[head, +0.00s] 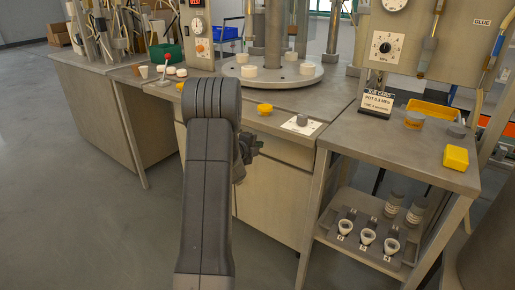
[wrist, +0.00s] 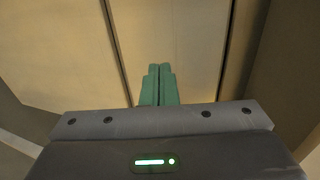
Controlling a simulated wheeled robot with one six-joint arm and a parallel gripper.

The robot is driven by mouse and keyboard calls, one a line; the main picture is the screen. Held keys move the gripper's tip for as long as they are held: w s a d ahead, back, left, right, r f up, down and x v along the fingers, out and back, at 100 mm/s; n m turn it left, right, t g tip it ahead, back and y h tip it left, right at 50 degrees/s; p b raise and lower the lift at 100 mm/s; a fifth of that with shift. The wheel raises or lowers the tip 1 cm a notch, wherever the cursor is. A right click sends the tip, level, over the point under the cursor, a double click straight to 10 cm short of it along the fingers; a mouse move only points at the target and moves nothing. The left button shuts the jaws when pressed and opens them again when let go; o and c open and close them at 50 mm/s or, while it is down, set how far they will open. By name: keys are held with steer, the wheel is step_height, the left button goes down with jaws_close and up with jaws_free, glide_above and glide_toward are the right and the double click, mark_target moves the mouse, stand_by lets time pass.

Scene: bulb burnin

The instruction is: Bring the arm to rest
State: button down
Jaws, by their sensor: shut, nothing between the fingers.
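My gripper shows in the wrist view, its two green fingers (wrist: 158,84) pressed together with nothing between them. Behind them is the plain front of a beige cabinet with dark vertical seams. In the head view my dark grey arm stands up in front of the middle cabinet (head: 270,195), bent over at its top. The gripper itself is mostly hidden behind the arm there; only a dark part of the wrist shows at the arm's right side.
A round turntable (head: 300,79) stands behind. Open floor (head: 70,210) lies at the left.

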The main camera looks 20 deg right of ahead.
steer(key=p+v, duration=0.1)
steer(key=v, duration=0.8)
